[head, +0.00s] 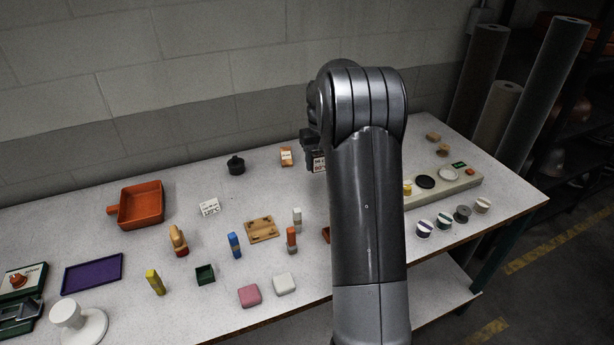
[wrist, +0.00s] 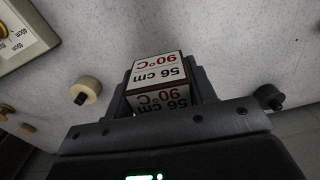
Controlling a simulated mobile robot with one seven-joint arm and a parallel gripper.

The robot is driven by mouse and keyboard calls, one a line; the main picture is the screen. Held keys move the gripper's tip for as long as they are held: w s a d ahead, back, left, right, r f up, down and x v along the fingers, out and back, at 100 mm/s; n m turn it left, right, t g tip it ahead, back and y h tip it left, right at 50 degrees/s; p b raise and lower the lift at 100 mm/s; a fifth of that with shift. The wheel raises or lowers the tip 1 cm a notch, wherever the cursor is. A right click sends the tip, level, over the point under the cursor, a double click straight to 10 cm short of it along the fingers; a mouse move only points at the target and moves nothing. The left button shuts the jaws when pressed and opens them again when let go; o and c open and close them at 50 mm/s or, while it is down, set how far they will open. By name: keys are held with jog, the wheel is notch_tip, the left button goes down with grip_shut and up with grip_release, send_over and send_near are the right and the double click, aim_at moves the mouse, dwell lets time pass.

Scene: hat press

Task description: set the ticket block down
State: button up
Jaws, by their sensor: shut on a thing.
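The ticket block (wrist: 158,72) is a white-faced cube with dark edges, printed "56 cm" in black and "90°C" in red. In the wrist view my gripper (wrist: 161,92) is shut on it, with one grey finger on each side. In the head view part of the block (head: 319,163) shows beside my gripper (head: 311,146), mostly hidden by my arm. It is over the back middle of the speckled table (head: 115,224). I cannot tell whether its underside touches the table.
Another white printed block (head: 209,207) and an orange-sided block (head: 286,157) stand to the left, with a dark round weight (head: 236,166). An orange tray (head: 141,205) is farther left. A long panel with discs (head: 460,187) is on the right.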

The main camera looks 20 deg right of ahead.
jog(key=s+d+n, duration=0.1)
jog(key=s+d, duration=0.1)
jog(key=d, duration=0.8)
send_over(317, 181)
notch_tip(317, 181, down, 7)
jog(key=shift+s, duration=0.1)
jog(key=shift+f, duration=1.95)
jog(key=shift+f, duration=0.1)
jog(key=o, duration=1)
jog(key=shift+c, duration=0.2)
